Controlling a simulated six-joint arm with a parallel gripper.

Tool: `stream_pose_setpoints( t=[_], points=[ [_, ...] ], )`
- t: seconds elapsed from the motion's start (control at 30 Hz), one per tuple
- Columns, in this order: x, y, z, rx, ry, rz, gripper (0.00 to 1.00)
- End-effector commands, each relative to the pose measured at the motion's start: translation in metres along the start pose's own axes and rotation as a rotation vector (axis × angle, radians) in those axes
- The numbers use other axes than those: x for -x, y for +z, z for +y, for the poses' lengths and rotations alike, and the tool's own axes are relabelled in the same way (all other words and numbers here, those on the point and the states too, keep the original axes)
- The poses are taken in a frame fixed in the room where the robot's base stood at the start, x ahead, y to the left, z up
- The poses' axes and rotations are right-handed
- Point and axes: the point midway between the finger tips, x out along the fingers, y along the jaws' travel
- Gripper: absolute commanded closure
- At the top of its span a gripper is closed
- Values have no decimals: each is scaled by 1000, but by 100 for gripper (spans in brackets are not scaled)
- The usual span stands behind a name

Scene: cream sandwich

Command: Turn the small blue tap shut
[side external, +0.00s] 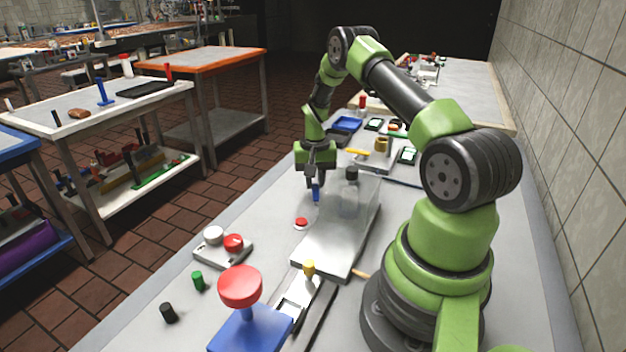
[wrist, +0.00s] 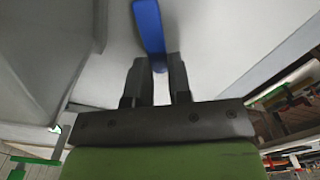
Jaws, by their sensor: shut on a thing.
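The small blue tap handle (side external: 316,192) is on the left side of a grey metal box with a clear tank (side external: 352,198) on it, in the side external view. My gripper (side external: 317,178) is at the tap from above, its fingers around the handle's upper end. In the wrist view the blue handle (wrist: 149,28) stretches away from between my two dark fingers (wrist: 157,75), which are shut on its near end. The tap's body and pivot are hard to make out.
A red button (side external: 301,223) lies left of the metal box (side external: 335,245). A block with white and red buttons (side external: 222,246), a green cylinder (side external: 198,281) and a blue stand with a red knob (side external: 240,288) are in front. Trays and parts crowd the table behind.

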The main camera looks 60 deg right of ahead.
Motion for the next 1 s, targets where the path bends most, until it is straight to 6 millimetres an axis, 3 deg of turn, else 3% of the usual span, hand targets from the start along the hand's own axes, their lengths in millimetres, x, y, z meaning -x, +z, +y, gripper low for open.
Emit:
stream_pose_setpoints(
  t=[0.47,0.5,0.57,0.87,1.0],
  points=[
    [0,1,1,-12,1,-3,100],
    [0,1,1,-12,1,-4,72],
    [0,1,1,-12,1,-3,58],
    [1,0,0,-11,0,-1,55],
    [14,0,0,-11,-1,2,55]
  ],
)
